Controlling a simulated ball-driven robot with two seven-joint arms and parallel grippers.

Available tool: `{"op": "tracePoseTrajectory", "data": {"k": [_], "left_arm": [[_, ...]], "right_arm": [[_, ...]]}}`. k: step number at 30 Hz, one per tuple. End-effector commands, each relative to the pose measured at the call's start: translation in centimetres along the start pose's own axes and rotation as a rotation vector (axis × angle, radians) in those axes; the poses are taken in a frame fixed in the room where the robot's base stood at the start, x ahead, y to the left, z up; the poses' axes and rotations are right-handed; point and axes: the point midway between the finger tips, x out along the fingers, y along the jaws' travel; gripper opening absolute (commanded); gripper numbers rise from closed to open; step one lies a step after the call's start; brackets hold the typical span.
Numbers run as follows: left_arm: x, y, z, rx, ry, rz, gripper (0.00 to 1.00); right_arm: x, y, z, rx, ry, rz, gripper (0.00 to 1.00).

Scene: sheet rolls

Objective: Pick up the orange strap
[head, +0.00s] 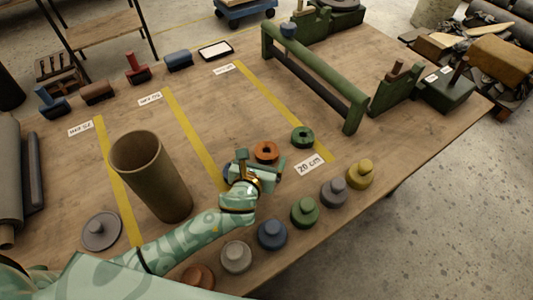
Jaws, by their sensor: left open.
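The orange strap (266,152) is a small rolled ring with a dark centre. It lies on the wooden table between the yellow lines, just beyond my left gripper (262,172). My left gripper is open, and its near parts come close to the strap's front edge in the picture. I cannot tell whether they touch. A green rolled strap (302,138) lies to the right of the orange one. A dark blue rolled thing (229,171) is partly hidden behind my gripper. My right gripper is not in view.
A tall brown tube (150,178) stands left of my gripper. Several knobbed discs, such as the blue one (272,235) and yellow one (359,174), line the near edge. A green frame with a bar (318,85) stands at the back. The table between the yellow lines further back is clear.

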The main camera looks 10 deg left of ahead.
Motion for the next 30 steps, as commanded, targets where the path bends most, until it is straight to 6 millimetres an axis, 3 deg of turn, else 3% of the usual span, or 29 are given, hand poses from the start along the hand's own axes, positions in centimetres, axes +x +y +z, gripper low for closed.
{"op": "tracePoseTrajectory", "data": {"k": [4, 12, 13, 18, 30], "left_arm": [[2.4, -0.1, -0.2, 0.0, 0.002, -0.001, 0.9], [2.8, -0.1, 0.0, 0.0, 0.002, -0.001, 0.9], [2.8, -0.1, 0.0, 0.0, 0.002, -0.001, 0.87], [2.8, -0.1, 0.0, 0.0, 0.002, -0.001, 0.4], [2.5, -0.1, 0.7, 0.0, 0.0, -0.001, 0.4]], "right_arm": [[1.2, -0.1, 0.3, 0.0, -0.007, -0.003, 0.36], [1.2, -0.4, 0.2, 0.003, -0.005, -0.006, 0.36], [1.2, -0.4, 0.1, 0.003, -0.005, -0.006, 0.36], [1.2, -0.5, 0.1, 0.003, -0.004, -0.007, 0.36], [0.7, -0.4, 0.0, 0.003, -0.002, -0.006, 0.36]]}}
